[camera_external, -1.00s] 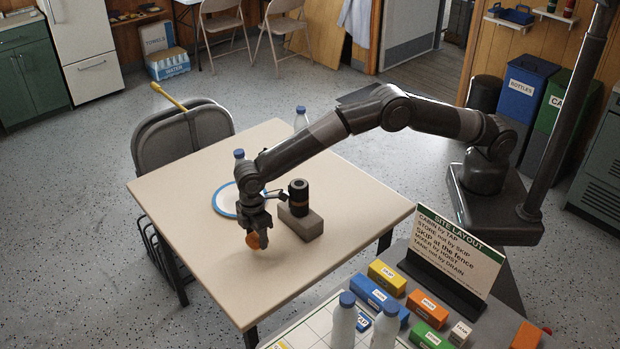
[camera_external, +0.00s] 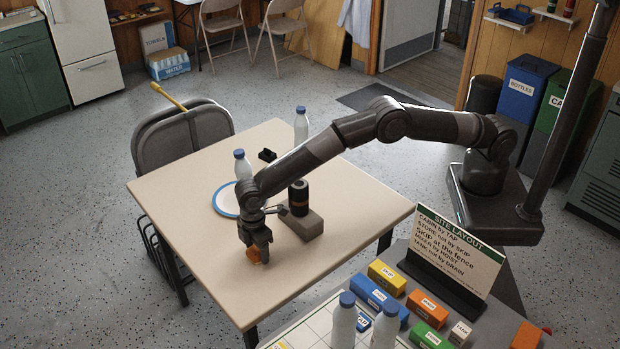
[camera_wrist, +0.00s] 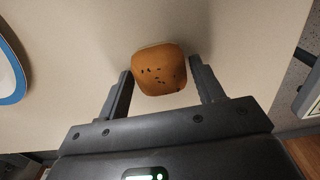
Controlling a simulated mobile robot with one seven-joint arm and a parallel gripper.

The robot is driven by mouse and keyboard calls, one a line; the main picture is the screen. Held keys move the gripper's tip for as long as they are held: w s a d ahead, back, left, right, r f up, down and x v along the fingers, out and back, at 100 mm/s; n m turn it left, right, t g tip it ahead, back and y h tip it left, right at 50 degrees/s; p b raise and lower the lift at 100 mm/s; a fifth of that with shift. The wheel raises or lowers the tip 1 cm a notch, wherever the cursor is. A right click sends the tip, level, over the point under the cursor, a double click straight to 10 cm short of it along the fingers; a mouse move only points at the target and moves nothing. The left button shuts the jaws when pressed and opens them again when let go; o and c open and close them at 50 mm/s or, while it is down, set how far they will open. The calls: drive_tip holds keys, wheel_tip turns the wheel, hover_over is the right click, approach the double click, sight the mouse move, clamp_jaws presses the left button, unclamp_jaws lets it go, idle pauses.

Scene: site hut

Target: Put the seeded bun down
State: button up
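The seeded bun (camera_external: 254,256) is orange-brown and rounded, with dark specks on it in the wrist view (camera_wrist: 160,70). My gripper (camera_external: 256,246) points down over the near part of the beige table (camera_external: 185,185). In the wrist view its two fingers (camera_wrist: 162,82) stand on either side of the bun, their tips against its sides. The bun is at or just above the bare tabletop; I cannot tell if it touches. A white plate with a blue rim (camera_external: 219,205) lies behind and left of my gripper, partly hidden by the arm.
A grey block with a dark cylinder (camera_external: 306,226) stands just right of my gripper. White bottles with blue caps (camera_external: 301,128) (camera_external: 241,165) and a small black object (camera_external: 267,155) are farther back. The table's front left is clear. A sign (camera_external: 455,258) and coloured blocks are nearer right.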

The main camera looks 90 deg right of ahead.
drive_tip(key=shift+o, duration=1)
wheel_tip(320, 180, up, 12)
drive_tip(key=s+d+r+m+t, duration=0.1)
drive_tip(key=s+d+r, duration=0.2)
drive_tip(key=d+r, duration=0.35)
drive_tip(key=s+d+r+m, duration=0.1)
drive_tip(key=s+d+r, duration=0.2)
drive_tip(key=r, duration=0.7)
drive_tip(key=s+d+r+m+t, duration=0.2)
drive_tip(key=s+d+r, duration=0.7)
drive_tip(key=s, duration=0.3)
drive_tip(key=s+d+r+m+t, duration=0.1)
drive_tip(key=s+d, duration=0.3)
drive_tip(key=s, duration=0.3)
drive_tip(key=s+d+r+m, duration=0.2)
drive_tip(key=s+d, duration=0.1)
drive_tip(key=s, duration=0.4)
drive_tip(key=s+d+f+m, duration=0.1)
drive_tip(key=s+d+f, duration=0.1)
drive_tip(key=s, duration=0.5)
drive_tip(key=s+d+f+m+t, duration=0.1)
drive_tip(key=s+f, duration=0.3)
drive_tip(key=s, duration=0.4)
drive_tip(key=shift+s+d+f+t, duration=0.2)
drive_tip(key=shift+d+t, duration=0.1)
drive_tip(key=shift+d, duration=0.3)
